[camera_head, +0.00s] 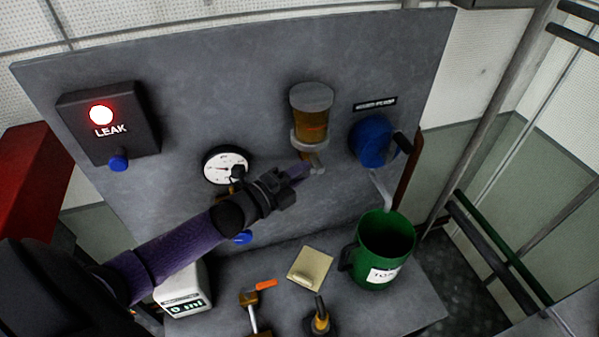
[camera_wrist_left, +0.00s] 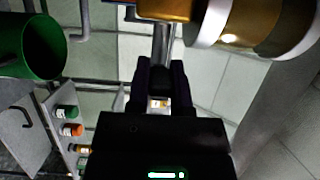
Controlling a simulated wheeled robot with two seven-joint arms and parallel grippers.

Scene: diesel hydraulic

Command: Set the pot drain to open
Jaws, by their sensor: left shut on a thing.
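The pot (camera_head: 311,122) is an amber bowl with a grey cap, fixed to the upright grey panel. Below it sits its drain (camera_head: 318,168), a small metal part. My left gripper (camera_head: 300,171) reaches up from the lower left and is shut on the drain's lever just under the pot. In the left wrist view, the fingers (camera_wrist_left: 163,72) meet a metal bar (camera_wrist_left: 162,42) beneath the amber pot (camera_wrist_left: 250,22). The fingers hide most of the lever, so I cannot tell its exact setting. My right gripper is not in view.
A green jug (camera_head: 384,240) stands under a spout at the right, near a blue round part (camera_head: 371,141). A dial gauge (camera_head: 226,167) is behind my left arm. A LEAK box (camera_head: 108,124) glows red. A scale (camera_head: 185,292) and small tools crowd the shelf.

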